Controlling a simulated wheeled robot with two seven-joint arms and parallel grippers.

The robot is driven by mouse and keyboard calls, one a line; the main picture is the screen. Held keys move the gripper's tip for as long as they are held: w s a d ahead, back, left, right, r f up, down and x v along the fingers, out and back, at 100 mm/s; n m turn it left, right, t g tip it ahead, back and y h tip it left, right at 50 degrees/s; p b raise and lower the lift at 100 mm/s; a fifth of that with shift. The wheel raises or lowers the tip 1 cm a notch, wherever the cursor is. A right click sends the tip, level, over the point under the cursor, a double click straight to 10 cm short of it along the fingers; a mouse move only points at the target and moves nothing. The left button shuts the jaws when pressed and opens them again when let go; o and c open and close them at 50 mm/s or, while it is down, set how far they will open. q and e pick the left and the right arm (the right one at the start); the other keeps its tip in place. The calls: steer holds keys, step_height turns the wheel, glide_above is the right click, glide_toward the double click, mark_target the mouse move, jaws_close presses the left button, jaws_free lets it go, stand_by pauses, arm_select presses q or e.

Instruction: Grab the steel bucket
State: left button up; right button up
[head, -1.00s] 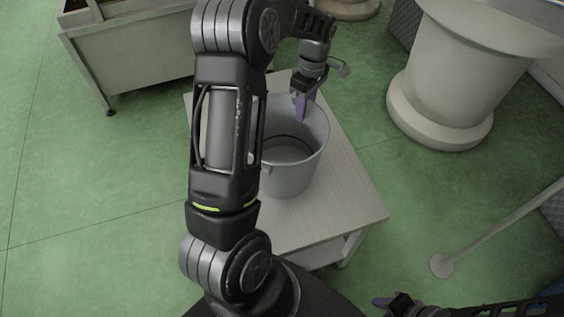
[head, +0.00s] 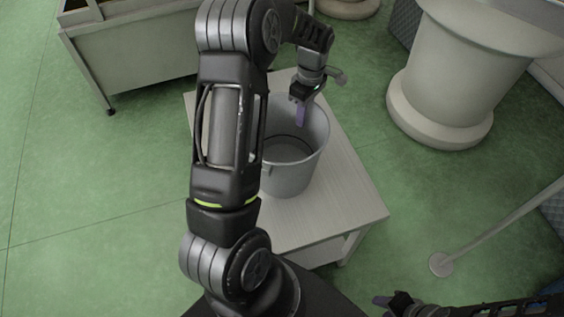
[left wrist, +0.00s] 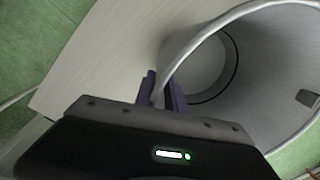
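The grey steel bucket (head: 291,184) stands upright on a small pale table, partly hidden behind my left arm in the head view. My left gripper (head: 302,113) points down at the bucket's far rim, with a purple finger inside the mouth. In the left wrist view, the purple fingers (left wrist: 164,92) stand on either side of the bucket's rim and wall (left wrist: 262,62), with a gap between them. The left gripper looks open around the rim. My right gripper (head: 384,302) is at the bottom edge of the head view, away from the bucket; its opening is unclear.
The pale table (head: 345,200) has bare room right of and in front of the bucket. A thick cream pedestal (head: 450,85) stands at right, a metal trough (head: 135,55) at upper left, and a slanted post with a round foot (head: 441,265) at lower right.

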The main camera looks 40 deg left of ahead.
arm_select(q)
jaws_close()
stand_by(1.0)
steer(key=shift+r, duration=0.1)
step_height(320, 180, up, 9)
steer(key=shift+r, duration=0.45)
stand_by(0.8)
